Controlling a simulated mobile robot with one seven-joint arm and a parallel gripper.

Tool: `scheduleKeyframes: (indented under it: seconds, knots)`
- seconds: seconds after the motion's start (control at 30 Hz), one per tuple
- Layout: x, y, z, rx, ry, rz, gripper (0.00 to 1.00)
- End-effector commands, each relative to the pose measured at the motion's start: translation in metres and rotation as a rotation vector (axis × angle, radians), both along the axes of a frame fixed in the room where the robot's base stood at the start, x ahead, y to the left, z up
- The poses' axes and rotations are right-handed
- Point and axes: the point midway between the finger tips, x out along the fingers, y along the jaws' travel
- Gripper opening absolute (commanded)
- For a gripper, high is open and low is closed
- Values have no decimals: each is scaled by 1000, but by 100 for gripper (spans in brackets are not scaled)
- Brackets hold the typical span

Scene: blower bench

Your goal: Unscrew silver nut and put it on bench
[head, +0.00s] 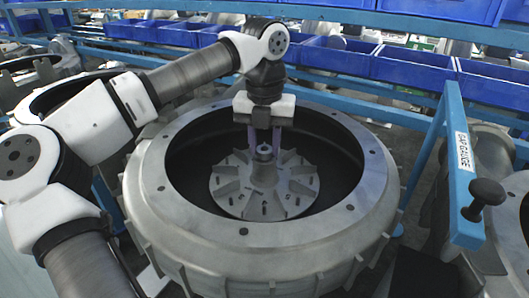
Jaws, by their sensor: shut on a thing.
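My gripper (264,150) reaches down into the open round blower housing (255,236), with its fingers on either side of the hub top. The silver nut (264,150) sits at the top of the hub of the finned impeller (287,188), between the fingertips. The gripper appears shut on the nut. The nut is small here, and its threads and the shaft below it cannot be made out. The impeller lies flat in the dark well of the housing.
A blue gap gauge frame (462,185) with a black knob (488,192) stands at the right of the housing. Blue bins (412,68) line the shelves behind. Another round housing (62,98) is at the left. Bare bench is hard to make out.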

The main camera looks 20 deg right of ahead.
Motion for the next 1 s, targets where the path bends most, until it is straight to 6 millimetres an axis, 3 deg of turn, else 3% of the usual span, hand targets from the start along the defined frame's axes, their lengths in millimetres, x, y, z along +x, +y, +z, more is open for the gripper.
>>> scheduleKeyframes:
  seconds: [0.87, 1.0]
  knots:
    - [0, 0, 1, -1, -1, 960, 6]
    - [0, 0, 1, -1, -1, 973, 6]
